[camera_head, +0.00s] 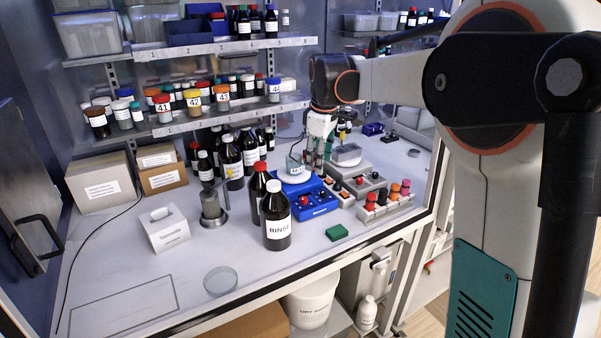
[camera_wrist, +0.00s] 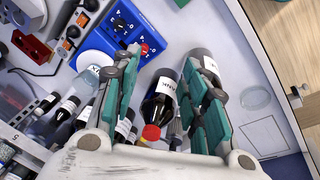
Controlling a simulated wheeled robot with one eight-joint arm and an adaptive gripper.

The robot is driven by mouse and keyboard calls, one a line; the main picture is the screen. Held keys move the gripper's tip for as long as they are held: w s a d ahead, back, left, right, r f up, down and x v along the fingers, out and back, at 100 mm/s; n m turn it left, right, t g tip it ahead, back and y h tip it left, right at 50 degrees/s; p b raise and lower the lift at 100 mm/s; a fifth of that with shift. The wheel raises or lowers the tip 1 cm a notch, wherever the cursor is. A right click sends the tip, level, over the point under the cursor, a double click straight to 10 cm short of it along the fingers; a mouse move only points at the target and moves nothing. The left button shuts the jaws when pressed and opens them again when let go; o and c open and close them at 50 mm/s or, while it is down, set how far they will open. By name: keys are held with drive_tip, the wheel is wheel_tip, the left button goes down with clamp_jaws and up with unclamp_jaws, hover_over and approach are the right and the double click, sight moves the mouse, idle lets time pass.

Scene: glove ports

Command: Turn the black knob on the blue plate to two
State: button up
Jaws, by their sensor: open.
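The blue plate (camera_head: 312,207) is a blue box with a white round top and a labelled glass beaker (camera_head: 294,165) on it. In the wrist view, the blue plate (camera_wrist: 97,42) shows at the upper middle. A black knob (camera_wrist: 118,23) with white marks around it is on its face, and a red knob (camera_wrist: 145,48) sits lower down. My gripper (camera_wrist: 162,62) is open and empty. Its left finger overlaps the blue plate's edge in the wrist view; the black knob lies beyond that fingertip, apart from it. In the head view my gripper (camera_head: 318,152) points down, above and behind the blue plate.
A grey plate (camera_head: 356,186) stands right of the blue one, with a rack of colour-capped vials (camera_head: 388,205) in front. The front-left bench is mostly clear.

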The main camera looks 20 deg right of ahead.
drive_tip(key=w+d+f+n+g+p, duration=0.1)
drive_tip(key=w+d+n+p, duration=0.15)
drive_tip(key=w, duration=0.45)
drive_tip(key=n+g+p, duration=0.1)
drive_tip(key=n+p, duration=0.1)
drive_tip(key=p, duration=0.1)
hover_over(323, 191)
wheel_tip(323, 191, down, 5)
wheel_tip(323, 191, down, 13)
drive_tip(key=shift+s+f+b, duration=0.1)
drive_tip(key=shift+b, duration=0.8)
clamp_jaws()
